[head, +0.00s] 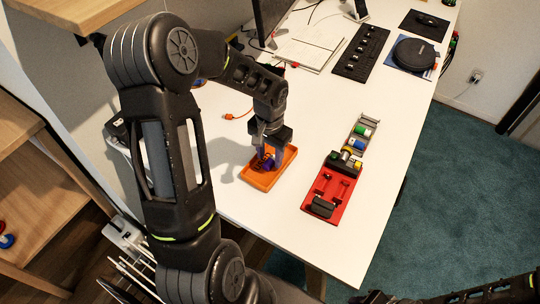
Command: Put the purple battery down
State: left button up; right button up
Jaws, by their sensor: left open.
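The purple battery (267,156) is in the orange tray (251,181) on the white table. It is partly hidden by my left gripper (264,155), which points down into the tray. The jaws are open, with the fingers close around or beside the battery. I cannot tell whether they touch it. A dark orange-brown item (257,163) lies beside it in the tray, too small to make out. My right gripper cannot be made out; only dark arm parts show at the bottom right.
A red holder (338,196) with a grey strip carrying several coloured batteries (360,131) stands right of the tray. The table between tray and red holder is clear.

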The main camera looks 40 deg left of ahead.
aim_at(270, 160)
pick_arm(q)
notch_tip(270, 160, up, 12)
jog(key=shift+f, duration=0.25)
jog(key=shift+f, duration=0.1)
dwell(0.8)
